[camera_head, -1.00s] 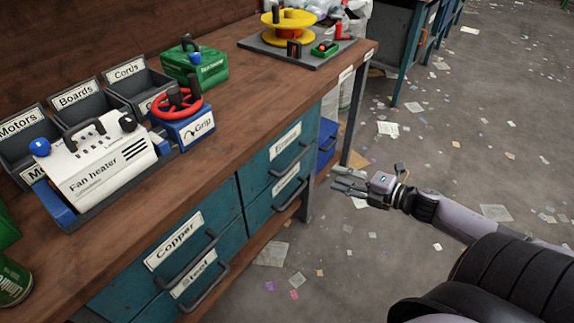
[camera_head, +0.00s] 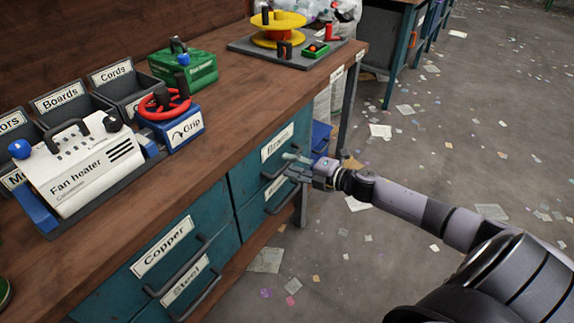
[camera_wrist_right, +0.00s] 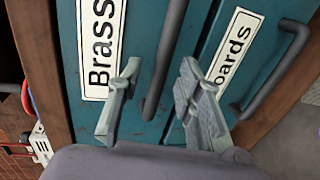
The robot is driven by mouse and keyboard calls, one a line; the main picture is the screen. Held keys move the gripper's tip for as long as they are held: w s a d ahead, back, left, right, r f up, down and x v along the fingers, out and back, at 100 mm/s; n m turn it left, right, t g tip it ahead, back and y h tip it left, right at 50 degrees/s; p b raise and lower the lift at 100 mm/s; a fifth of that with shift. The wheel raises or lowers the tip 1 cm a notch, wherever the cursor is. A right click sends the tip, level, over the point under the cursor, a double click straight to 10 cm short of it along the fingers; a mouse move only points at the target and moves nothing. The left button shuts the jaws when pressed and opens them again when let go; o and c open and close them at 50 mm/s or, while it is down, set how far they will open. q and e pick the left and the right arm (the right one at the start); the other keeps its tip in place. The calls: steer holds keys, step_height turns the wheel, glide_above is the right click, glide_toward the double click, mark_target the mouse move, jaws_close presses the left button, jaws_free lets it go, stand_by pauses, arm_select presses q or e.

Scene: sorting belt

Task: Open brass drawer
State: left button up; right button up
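The brass drawer (camera_head: 247,178) is a teal front at the upper right of the bench, and it is shut. Its white label (camera_head: 276,143) is partly covered by my gripper in the head view; it reads "Brass" in the right wrist view (camera_wrist_right: 101,45). My right gripper (camera_head: 291,165) is at the drawer's dark bar handle. In the right wrist view my right gripper (camera_wrist_right: 158,88) is open, with the brass handle (camera_wrist_right: 166,55) between its two fingers. Whether the fingers touch the handle I cannot tell. My left gripper is not in view.
Below is another drawer with its own handle (camera_wrist_right: 275,72), labelled "...oards" in the wrist view. Copper (camera_head: 163,247) and steel (camera_head: 185,287) drawers are at left. A fan heater (camera_head: 78,165) and bins stand on the bench top (camera_head: 220,120). The littered floor at right is open.

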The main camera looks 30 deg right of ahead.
steer(key=shift+x, duration=1.05)
jaws_close()
